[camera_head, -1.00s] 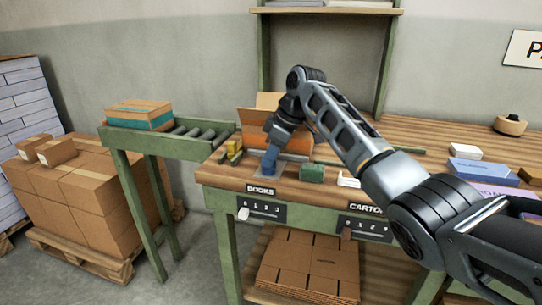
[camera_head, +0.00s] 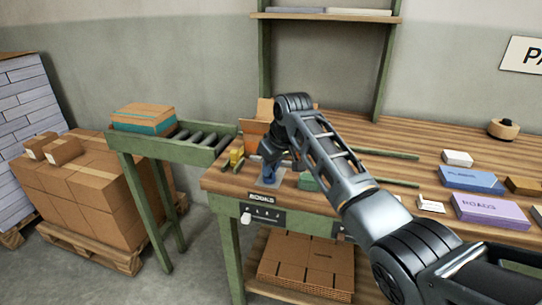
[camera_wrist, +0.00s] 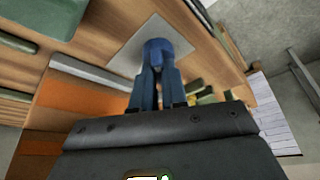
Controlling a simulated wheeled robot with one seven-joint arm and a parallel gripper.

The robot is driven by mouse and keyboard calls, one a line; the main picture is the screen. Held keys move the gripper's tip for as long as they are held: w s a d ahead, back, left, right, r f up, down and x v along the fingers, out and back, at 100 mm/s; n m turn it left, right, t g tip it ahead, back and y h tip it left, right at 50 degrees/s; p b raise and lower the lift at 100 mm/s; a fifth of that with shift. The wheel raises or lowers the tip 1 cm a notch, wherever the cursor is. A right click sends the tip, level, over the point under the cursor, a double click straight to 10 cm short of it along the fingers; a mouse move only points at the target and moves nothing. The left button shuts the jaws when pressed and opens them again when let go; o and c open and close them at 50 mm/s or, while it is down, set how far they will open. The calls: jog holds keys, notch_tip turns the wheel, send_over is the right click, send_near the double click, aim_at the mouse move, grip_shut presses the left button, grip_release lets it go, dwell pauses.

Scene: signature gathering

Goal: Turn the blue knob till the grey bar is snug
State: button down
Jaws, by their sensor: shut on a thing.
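The blue knob (camera_wrist: 158,48) stands on a pale grey plate (camera_wrist: 126,58) in the wrist view, with its top between my fingertips. My gripper (camera_wrist: 157,76) is shut on the knob, and its fingers hide part of it. A grey bar (camera_wrist: 88,73) lies along an orange block (camera_wrist: 80,100) in the wrist view, beside the plate. I cannot tell whether the bar presses tightly against it.
A green block (camera_head: 308,181) stands just right of my gripper, and a small yellow piece (camera_head: 236,157) is to its left. Purple and blue boxes (camera_head: 490,210) lie on the bench's right side. A roller stand (camera_head: 190,152) adjoins the bench's left end.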

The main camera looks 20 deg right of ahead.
jog(key=m+h+p, duration=0.1)
jog(key=m, duration=0.1)
jog(key=m+h+p, duration=0.1)
jog(key=m+p, duration=0.1)
jog(key=m, duration=0.1)
jog(key=shift+a+r+m, duration=0.15)
jog(key=shift+a+m, duration=0.05)
jog(key=shift+m, duration=0.1)
jog(key=m+h, duration=0.1)
jog(key=m, duration=0.1)
jog(key=m+h, duration=0.1)
jog(key=m, duration=0.2)
jog(key=shift+w, duration=0.1)
jog(key=shift+a+m+g, duration=0.1)
jog(key=shift+m+g, duration=0.2)
jog(key=c, duration=1.2)
grip_release()
jog(key=shift+o, duration=0.2)
jog(key=v, duration=0.7)
jog(key=shift+r, duration=0.25)
jog(key=shift+s+a+f, duration=0.1)
jog(key=shift+s+a, duration=0.05)
jog(key=shift+s, duration=0.1)
